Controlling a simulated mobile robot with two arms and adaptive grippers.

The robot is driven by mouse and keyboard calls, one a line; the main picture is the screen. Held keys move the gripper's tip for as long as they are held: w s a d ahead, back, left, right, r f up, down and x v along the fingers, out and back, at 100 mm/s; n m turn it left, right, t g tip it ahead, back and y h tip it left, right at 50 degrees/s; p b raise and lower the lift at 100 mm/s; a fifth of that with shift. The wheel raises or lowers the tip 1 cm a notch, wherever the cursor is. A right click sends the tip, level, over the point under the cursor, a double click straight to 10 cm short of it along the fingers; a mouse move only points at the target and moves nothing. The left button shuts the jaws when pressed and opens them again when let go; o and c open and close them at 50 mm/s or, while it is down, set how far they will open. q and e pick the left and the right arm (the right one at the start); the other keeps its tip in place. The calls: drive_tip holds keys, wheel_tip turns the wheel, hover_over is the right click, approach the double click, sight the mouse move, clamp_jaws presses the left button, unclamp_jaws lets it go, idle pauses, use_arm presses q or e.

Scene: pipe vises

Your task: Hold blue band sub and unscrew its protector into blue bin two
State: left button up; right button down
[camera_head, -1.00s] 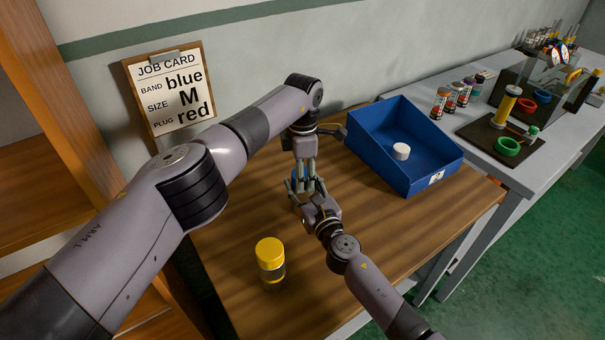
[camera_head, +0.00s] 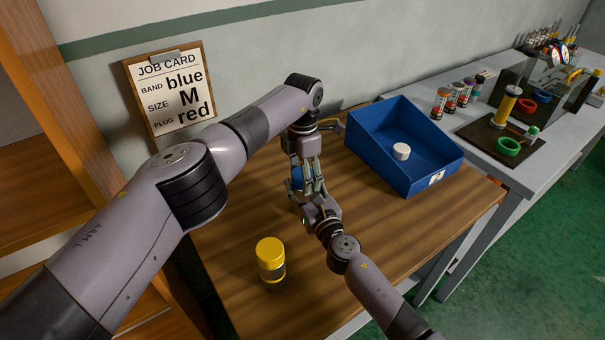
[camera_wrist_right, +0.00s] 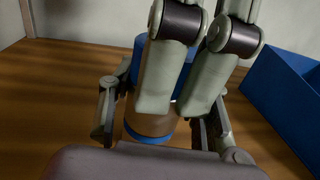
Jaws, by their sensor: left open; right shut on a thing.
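The sub stands in the right wrist view with a brown body (camera_wrist_right: 150,124), a blue band at its foot and a blue protector (camera_wrist_right: 126,70) on top. My right gripper (camera_head: 304,190) is shut on the sub low on its body. My left gripper (camera_head: 309,168) comes down from above and is open. Its fingers (camera_wrist_right: 182,85) hang in front of the protector and hide part of it; I cannot tell if they touch. In the head view the grippers hide most of the sub. The blue bin (camera_head: 418,183) stands to the right with a white round piece (camera_head: 401,151) inside.
A yellow-capped sub (camera_head: 270,258) stands at the front of the wooden table. A job card (camera_head: 170,90) on the wall reads blue, M, red. A grey bench (camera_head: 510,176) at the right holds several bottles and a fixture.

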use_arm(q)
wheel_tip(320, 180, up, 4)
drive_tip(key=shift+r, duration=0.2)
drive_tip(key=shift+c, duration=0.2)
wheel_tip(320, 180, up, 3)
drive_tip(key=m, duration=0.3)
drive_tip(key=shift+r, duration=0.15)
drive_tip(key=shift+c, duration=0.2)
drive_tip(key=shift+f, duration=3.85)
drive_tip(key=shift+c, duration=0.4)
drive_tip(key=c, duration=1.1)
drive_tip(key=n, duration=0.3)
drive_tip(key=shift+c, duration=0.2)
